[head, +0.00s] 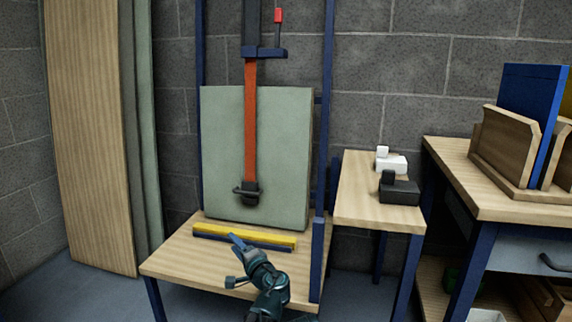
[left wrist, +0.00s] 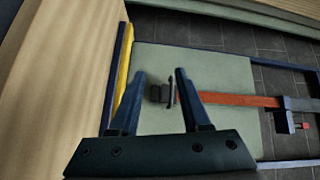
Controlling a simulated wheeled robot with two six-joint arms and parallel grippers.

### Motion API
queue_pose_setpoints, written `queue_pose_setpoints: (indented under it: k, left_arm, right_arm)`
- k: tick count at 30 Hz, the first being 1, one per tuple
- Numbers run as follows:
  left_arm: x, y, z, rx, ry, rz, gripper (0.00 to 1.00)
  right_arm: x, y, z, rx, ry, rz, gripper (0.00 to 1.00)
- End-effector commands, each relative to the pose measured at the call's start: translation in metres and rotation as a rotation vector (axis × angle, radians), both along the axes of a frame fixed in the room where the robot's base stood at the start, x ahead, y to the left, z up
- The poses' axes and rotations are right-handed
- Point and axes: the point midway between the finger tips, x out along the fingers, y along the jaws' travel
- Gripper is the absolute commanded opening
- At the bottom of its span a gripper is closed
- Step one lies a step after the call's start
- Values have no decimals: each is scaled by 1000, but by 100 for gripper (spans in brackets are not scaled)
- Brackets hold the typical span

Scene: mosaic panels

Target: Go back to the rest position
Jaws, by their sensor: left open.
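My left gripper (head: 238,243) is in front of the wooden work table, low in the head view, above its front part. In the left wrist view its two dark blue fingers (left wrist: 160,78) are apart with nothing held between them. Beyond them is a grey-green panel (head: 222,150), which leans upright on the table; it also shows in the left wrist view (left wrist: 215,65). An orange bar clamp (head: 250,120) runs down the panel's front. My right gripper is not in view.
A yellow-and-blue ledge (head: 270,239) lies along the table (head: 185,262) below the panel. A bench (head: 455,180) with a wooden rack (head: 500,150) stands right. Tall boards (head: 90,130) lean left.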

Motion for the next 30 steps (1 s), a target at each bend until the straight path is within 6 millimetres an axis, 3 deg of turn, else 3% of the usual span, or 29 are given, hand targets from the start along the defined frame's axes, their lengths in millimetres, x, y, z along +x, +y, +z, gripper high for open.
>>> queue_pose_setpoints:
  k: [5, 11, 14, 18, 24, 30]
  left_arm:
    - [-15, 24, -20, -101, 39, 67, 47]
    - [-45, 56, -59, -285, 116, 182, 47]
    - [-68, 72, -85, -409, 175, 257, 47]
    - [-117, 87, -134, -652, 302, 391, 47]
    - [-182, 72, -186, -984, 499, 532, 47]
    - [-225, 44, -206, -1215, 649, 593, 47]
  right_arm:
    - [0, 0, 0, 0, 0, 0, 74]
    - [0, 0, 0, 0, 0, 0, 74]
    - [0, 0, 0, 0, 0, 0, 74]
    - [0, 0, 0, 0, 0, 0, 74]
    - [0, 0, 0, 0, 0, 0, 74]
    - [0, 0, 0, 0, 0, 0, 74]
